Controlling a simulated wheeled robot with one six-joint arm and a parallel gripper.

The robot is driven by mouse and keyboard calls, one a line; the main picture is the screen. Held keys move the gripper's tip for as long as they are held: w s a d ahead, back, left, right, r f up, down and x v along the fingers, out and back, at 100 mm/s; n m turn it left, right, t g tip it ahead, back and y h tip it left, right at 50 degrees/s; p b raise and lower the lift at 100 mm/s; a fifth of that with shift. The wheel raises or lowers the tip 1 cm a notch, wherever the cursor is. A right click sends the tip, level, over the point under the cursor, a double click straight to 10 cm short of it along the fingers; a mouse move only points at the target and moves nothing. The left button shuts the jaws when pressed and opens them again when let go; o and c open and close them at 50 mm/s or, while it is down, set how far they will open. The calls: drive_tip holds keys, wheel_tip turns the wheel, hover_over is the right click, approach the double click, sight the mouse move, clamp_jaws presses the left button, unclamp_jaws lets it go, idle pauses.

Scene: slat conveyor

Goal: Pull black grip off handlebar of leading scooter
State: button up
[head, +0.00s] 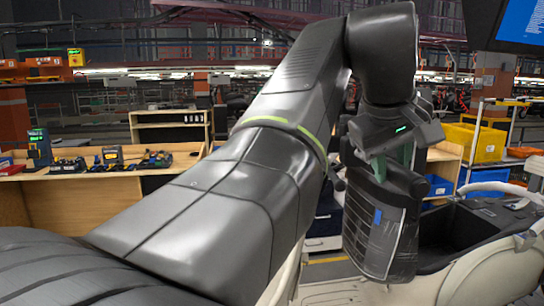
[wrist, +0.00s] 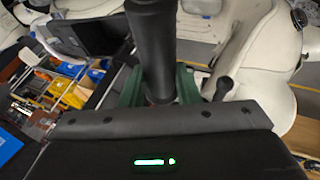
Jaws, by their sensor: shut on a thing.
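The black grip (wrist: 153,45) is a thick dark cylinder in the wrist view, running from the top edge down between my fingers. My gripper (wrist: 160,88) has its green fingers on both sides of the grip, shut on it. The grip's lower end is hidden by my gripper's body. A small dark lever (wrist: 222,88) stands just to the right of the fingers. Cream scooter bodywork (wrist: 255,50) fills the right of the wrist view. In the head view my gripper (head: 393,163) is partly hidden by my wrist, and I cannot make out the grip there.
Another cream scooter body (head: 490,272) with an open dark compartment is at the lower right. Yellow bins (head: 475,142) stand on a rack behind. A wooden bench (head: 95,190) with tools is at the left. My arm hides much of the middle.

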sight(419, 179)
drive_tip(key=shift+s, duration=0.1)
drive_tip(key=shift+s+d, duration=0.1)
drive_tip(key=shift+s, duration=1.3)
drive_tip(key=shift+s, duration=1.5)
drive_tip(key=shift+s+r, duration=0.1)
drive_tip(key=shift+s, duration=0.5)
